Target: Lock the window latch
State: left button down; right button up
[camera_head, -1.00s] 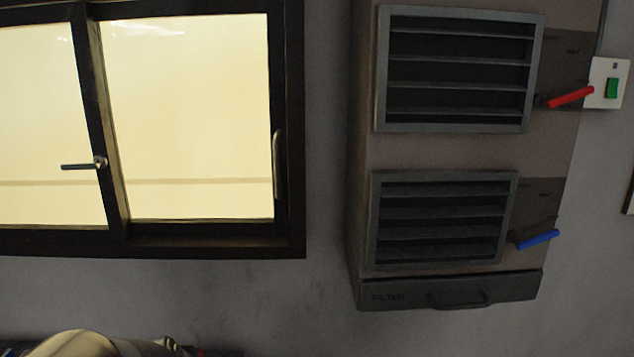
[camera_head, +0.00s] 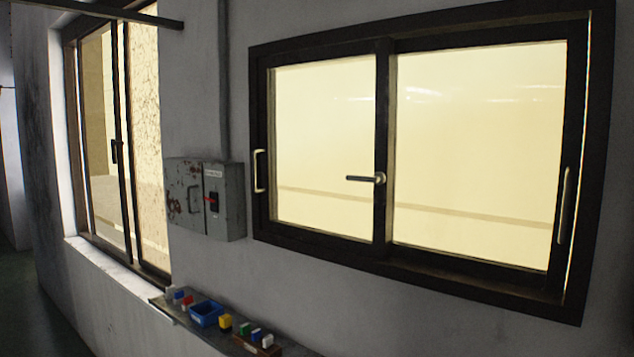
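A dark-framed sliding window (camera_head: 480,258) fills the right half of the view, with two bright panes side by side. Its latch (camera_head: 367,179) sits on the middle upright; the dark lever lies about level and points left from a pale round pivot. A pale pull handle (camera_head: 259,171) is on the left side of the frame and another (camera_head: 566,206) is on the right side. A second window (camera_head: 119,152) in the wall at the left has a small dark latch or handle on its middle upright. Neither of my grippers is in view.
A grey electrical box (camera_head: 206,198) with a red-marked switch is on the wall between the windows. Below it a narrow shelf (camera_head: 240,343) holds a blue bin (camera_head: 206,313) and several small coloured items. Floor shows at far left.

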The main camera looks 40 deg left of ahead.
aim_at(379, 177)
jog(key=u, duration=1.3)
